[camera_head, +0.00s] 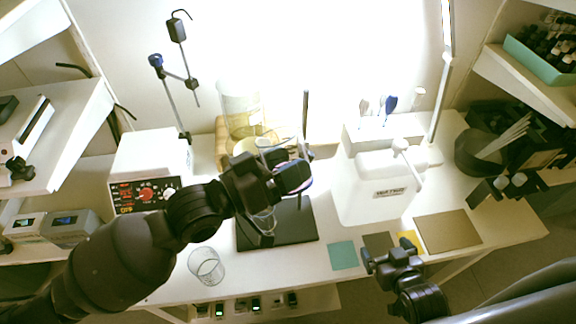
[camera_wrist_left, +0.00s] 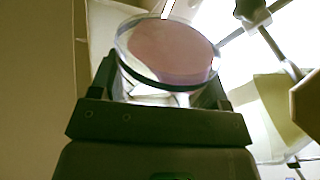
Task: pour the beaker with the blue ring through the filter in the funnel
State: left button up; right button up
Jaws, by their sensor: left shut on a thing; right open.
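My left gripper (camera_head: 290,178) is shut on a clear round glass beaker (camera_wrist_left: 168,50), which holds something pinkish in the left wrist view. In the head view, the gripper mostly hides this beaker; a thin bluish-purple edge shows beside the fingers. The gripper is above the black stand base (camera_head: 302,232), near the upright rod (camera_head: 305,112). A clear glass vessel (camera_head: 262,222) shows below the gripper, partly hidden. The funnel and filter cannot be made out clearly behind the gripper. My right gripper (camera_head: 384,262) is open and empty near the table's front edge.
An empty clear beaker (camera_head: 206,266) stands at the table's front left. A tall glass cylinder (camera_head: 238,100) stands at the back. A white device (camera_head: 150,165) is at the left.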

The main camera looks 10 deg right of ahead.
pick_arm(q)
jog(key=shift+w+r, duration=0.1)
jog(key=shift+r, duration=0.25)
pick_arm(e)
jog(key=shift+r, duration=0.15)
pick_arm(q)
jog(key=shift+a+r+n, duration=0.1)
jog(key=shift+n, duration=0.2)
jog(key=shift+w+r+p, duration=0.15)
jog(key=shift+r+p, duration=0.1)
jog(key=shift+p, duration=0.05)
pick_arm(e)
jog(key=shift+s, duration=0.2)
pick_arm(q)
jog(key=shift+w+a+r+n, duration=0.1)
jog(key=shift+r+n, duration=0.2)
jog(key=shift+n, duration=0.1)
pick_arm(e)
jog(key=shift+s+d+f, duration=0.1)
jog(key=shift+s+f, duration=0.1)
jog(key=shift+s, duration=0.1)
pick_arm(q)
jog(key=shift+w+r, duration=0.15)
jog(key=shift+r, duration=0.1)
pick_arm(e)
jog(key=shift+w+r, duration=0.1)
jog(key=shift+r, duration=0.1)
